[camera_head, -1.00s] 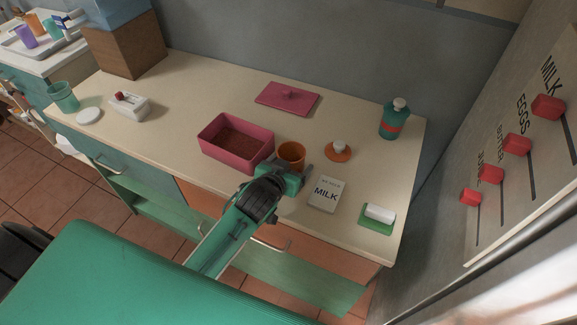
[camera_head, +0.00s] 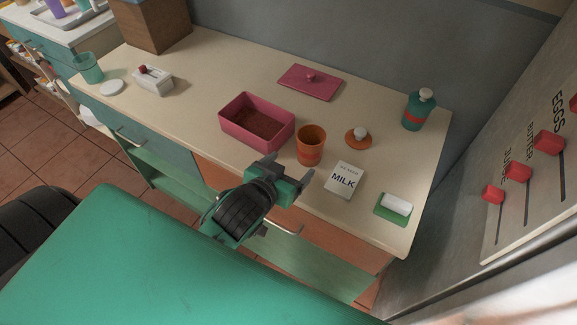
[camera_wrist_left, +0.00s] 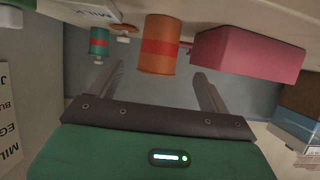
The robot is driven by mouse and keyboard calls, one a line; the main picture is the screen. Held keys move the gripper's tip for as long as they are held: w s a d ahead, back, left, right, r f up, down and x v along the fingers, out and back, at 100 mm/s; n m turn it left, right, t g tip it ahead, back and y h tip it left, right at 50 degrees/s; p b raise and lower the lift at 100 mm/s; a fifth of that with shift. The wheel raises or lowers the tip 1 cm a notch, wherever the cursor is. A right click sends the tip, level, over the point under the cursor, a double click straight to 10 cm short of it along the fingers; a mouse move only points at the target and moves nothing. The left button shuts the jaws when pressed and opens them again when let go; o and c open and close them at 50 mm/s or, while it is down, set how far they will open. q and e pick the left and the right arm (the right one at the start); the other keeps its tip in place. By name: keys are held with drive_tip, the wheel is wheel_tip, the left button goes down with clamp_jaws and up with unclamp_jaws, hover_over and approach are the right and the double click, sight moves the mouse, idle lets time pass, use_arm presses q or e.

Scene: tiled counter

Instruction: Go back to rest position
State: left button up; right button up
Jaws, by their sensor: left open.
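My left gripper (camera_head: 288,170) is open and empty at the counter's front edge, just in front of an orange cup (camera_head: 311,146) with a red band. The cup stands upright on the counter, apart from the fingers. In the left wrist view, the picture is upside down; the open fingers (camera_wrist_left: 155,85) point toward the cup (camera_wrist_left: 158,45) with nothing between them. My right gripper is in neither view.
A pink box (camera_head: 257,122) stands left of the cup, its pink lid (camera_head: 311,82) behind. A milk card (camera_head: 344,180), a white block on a green pad (camera_head: 397,204), a small orange lid (camera_head: 358,138) and a teal bottle (camera_head: 419,109) are to the right.

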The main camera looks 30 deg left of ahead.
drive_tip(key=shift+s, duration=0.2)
use_arm(q)
drive_tip(key=shift+s+a+f, duration=0.1)
drive_tip(key=shift+s+f, duration=0.05)
drive_tip(key=shift+f, duration=0.05)
drive_tip(key=s+a+f+m+g, duration=0.1)
drive_tip(key=s+a+f+g, duration=0.1)
drive_tip(key=s+f+g, duration=0.55)
drive_tip(key=s+a+f+g, duration=0.1)
drive_tip(key=s+f+g, duration=0.25)
drive_tip(key=s, duration=0.65)
drive_tip(key=s+a+f+p+x, duration=0.1)
drive_tip(key=s+x, duration=0.2)
drive_tip(key=x, duration=1.2)
drive_tip(key=s+a+f+p+x, duration=0.1)
drive_tip(key=s+a+x, duration=0.15)
drive_tip(key=x, duration=1.25)
drive_tip(key=s+a+f+g+y+p, duration=0.1)
drive_tip(key=s+a+f, duration=0.1)
drive_tip(key=s+f, duration=1.4)
drive_tip(key=s, duration=0.4)
drive_tip(key=shift+a+m+p, duration=0.3)
drive_tip(key=shift+a+p, duration=0.05)
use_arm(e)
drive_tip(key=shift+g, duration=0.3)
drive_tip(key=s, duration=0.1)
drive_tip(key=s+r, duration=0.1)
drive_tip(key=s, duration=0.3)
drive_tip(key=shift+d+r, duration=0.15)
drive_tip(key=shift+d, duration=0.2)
